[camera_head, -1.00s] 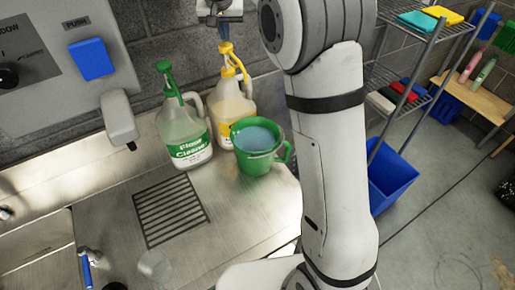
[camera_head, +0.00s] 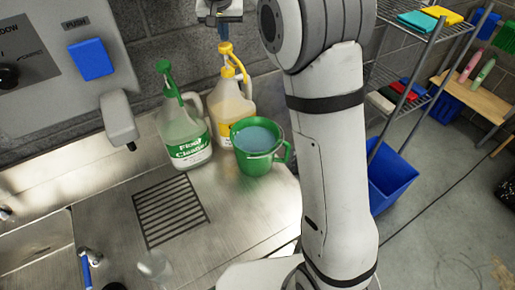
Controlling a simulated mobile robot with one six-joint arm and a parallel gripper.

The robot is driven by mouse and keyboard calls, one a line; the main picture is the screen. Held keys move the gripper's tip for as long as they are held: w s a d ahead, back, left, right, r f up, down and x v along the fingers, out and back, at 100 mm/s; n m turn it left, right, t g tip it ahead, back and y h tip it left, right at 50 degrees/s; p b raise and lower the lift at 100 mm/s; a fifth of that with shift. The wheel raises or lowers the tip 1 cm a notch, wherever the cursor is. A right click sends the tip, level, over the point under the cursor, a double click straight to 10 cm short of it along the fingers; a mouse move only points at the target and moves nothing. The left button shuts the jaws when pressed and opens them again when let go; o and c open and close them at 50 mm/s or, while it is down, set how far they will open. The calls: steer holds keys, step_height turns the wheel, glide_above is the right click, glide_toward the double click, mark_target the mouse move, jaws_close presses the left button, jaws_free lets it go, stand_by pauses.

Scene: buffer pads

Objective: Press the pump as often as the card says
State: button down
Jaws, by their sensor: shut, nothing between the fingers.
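A jug with a yellow pump (camera_head: 228,62) stands at the back of the steel counter, against the block wall. A second jug with a green pump (camera_head: 182,125), labelled Floor Cleaner, stands to its left. My gripper (camera_head: 224,34) is shut and empty, just above the head of the yellow pump at the top edge of the view. I cannot tell whether it touches the pump. A green pitcher (camera_head: 243,160) with bluish liquid stands in front of the yellow-pump jug and hides its lower part. I cannot make out a card with a number.
A grey wall panel (camera_head: 60,55) with a blue push bar is at the left. A drain grate (camera_head: 170,210) and a clear cup (camera_head: 154,265) are on the counter (camera_head: 235,225). A wire shelf (camera_head: 405,75) and a blue bin (camera_head: 392,185) are at the right.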

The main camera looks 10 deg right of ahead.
mark_target(225, 45)
steer(key=shift+f, duration=0.1)
steer(key=shift+f+b, duration=1.6)
steer(key=shift+f, duration=0.55)
steer(key=shift+r, duration=0.15)
steer(key=shift+r+p, duration=1.7)
steer(key=shift+r, duration=0.35)
steer(key=shift+f, duration=0.15)
